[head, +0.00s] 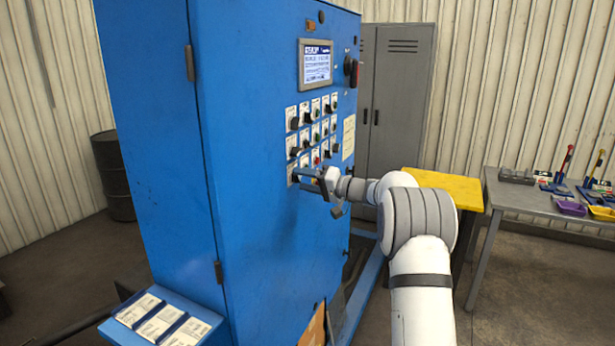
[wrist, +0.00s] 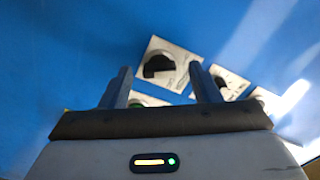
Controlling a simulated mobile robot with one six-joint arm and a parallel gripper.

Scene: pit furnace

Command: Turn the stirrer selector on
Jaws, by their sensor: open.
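A blue control cabinet (head: 255,230) carries rows of black selector knobs on white plates, with a few coloured buttons. The labels are too small to read, so I cannot tell which knob is the stirrer selector. My gripper (head: 302,179) is at the lowest row, at its left end, close to the panel. In the wrist view my gripper (wrist: 160,76) is open, with a black knob (wrist: 158,66) on a white plate showing between its fingertips. The fingers look apart from the knob, though the exact gap is unclear. In the head view the gripper partly hides the lowest row.
A lit screen (head: 316,63) sits above the knobs, and a red-and-black switch (head: 351,72) is at the cabinet's right. Grey lockers (head: 400,90), a yellow-topped table (head: 445,186) and a grey bench (head: 530,199) with tools stand behind. A label tray (head: 163,320) juts out lower left.

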